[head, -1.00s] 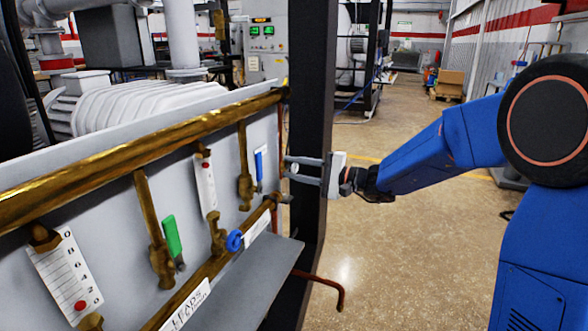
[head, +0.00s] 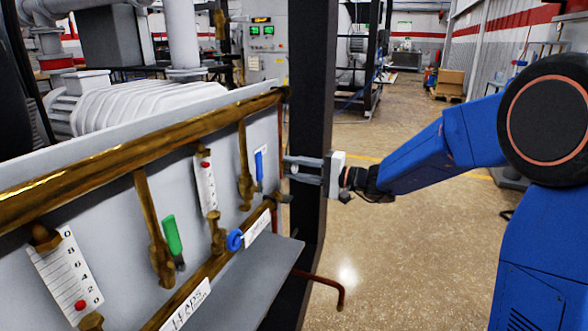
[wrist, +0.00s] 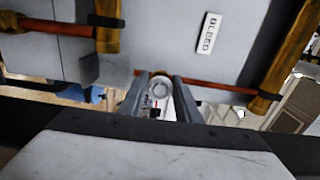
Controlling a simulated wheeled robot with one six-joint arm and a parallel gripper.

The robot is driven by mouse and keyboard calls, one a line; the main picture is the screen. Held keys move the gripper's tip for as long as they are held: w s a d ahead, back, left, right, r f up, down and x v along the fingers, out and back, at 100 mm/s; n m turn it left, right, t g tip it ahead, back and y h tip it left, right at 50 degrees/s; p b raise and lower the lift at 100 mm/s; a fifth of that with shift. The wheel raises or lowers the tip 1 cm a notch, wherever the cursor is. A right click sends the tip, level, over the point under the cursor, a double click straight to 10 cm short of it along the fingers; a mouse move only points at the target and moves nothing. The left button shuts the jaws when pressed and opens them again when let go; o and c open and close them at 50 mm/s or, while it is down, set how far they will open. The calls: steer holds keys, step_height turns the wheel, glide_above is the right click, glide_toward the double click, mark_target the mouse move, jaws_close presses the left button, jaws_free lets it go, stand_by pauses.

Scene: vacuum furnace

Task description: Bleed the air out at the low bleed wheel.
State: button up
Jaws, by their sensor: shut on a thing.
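My gripper (head: 288,167) is at the right end of the grey panel (head: 225,175), in front of the dark post. In the wrist view its two grey fingers (wrist: 160,108) are shut on a round pale grey wheel, the bleed wheel (wrist: 160,89). A bit of brass shows just behind the wheel. A white plate reading BLEED (wrist: 208,33) is on the grey face above and to the right. In the head view the wheel is hidden by my fingers and the post edge.
A blue wheel (head: 235,240) and a green-handled lever (head: 173,236) are on the panel. A grey shelf (head: 250,275) juts out below. A dark post (head: 312,90) stands behind my gripper. A copper pipe (head: 335,285) sticks out low.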

steer(key=o, duration=1)
steer(key=shift+o, duration=0.2)
steer(key=shift+d, duration=0.1)
steer(key=v, duration=1.7)
steer(key=shift+d, duration=0.15)
steer(key=shift+s, duration=0.1)
